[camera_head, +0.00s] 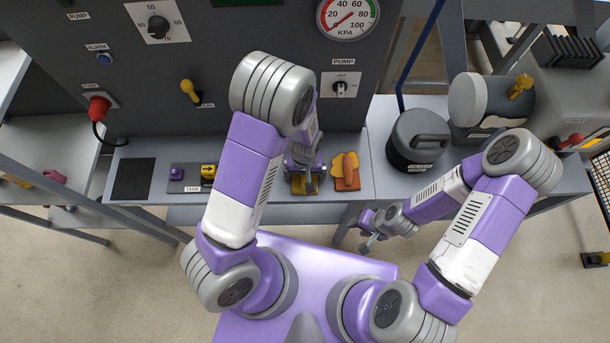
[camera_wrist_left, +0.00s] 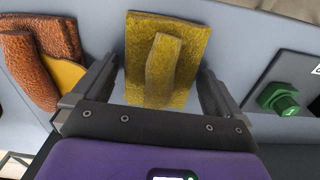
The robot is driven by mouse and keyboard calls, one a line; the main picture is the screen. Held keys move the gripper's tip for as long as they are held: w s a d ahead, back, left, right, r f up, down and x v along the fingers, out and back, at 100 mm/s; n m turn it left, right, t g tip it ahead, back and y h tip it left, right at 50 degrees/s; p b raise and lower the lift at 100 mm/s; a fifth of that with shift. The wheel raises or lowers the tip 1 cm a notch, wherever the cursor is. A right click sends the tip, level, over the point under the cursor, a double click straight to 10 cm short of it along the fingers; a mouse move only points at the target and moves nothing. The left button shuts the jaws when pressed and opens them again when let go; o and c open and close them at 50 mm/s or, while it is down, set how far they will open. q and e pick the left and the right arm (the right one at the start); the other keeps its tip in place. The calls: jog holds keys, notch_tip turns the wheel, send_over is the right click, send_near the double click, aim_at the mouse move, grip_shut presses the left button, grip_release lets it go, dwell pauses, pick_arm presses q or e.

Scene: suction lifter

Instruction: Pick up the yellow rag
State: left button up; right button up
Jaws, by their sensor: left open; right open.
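The yellow rag (camera_head: 302,188) lies on the grey bench, with a raised fold in its middle. In the left wrist view the yellow rag (camera_wrist_left: 188,40) shows between and beyond the two fingers. My left gripper (camera_head: 304,175) is open over the rag, one finger on each side of the raised fold. It also shows in the left wrist view (camera_wrist_left: 160,75); contact with the rag cannot be told. In the head view the gripper partly hides the rag. My right gripper (camera_head: 367,238) is open and empty, in front of the bench edge.
An orange-brown rag with an orange piece (camera_head: 347,172) lies just right of the yellow rag. A dark round canister (camera_head: 416,140) stands further right. A label panel with knobs (camera_head: 193,176) is at left. The control panel (camera_head: 215,60) rises behind the bench.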

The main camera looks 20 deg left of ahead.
pick_arm(q)
jog(key=shift+c, duration=0.2)
jog(key=c, duration=0.5)
notch_tip(320, 180, up, 10)
jog(key=shift+r+p, duration=0.1)
jog(key=shift+p, duration=1.15)
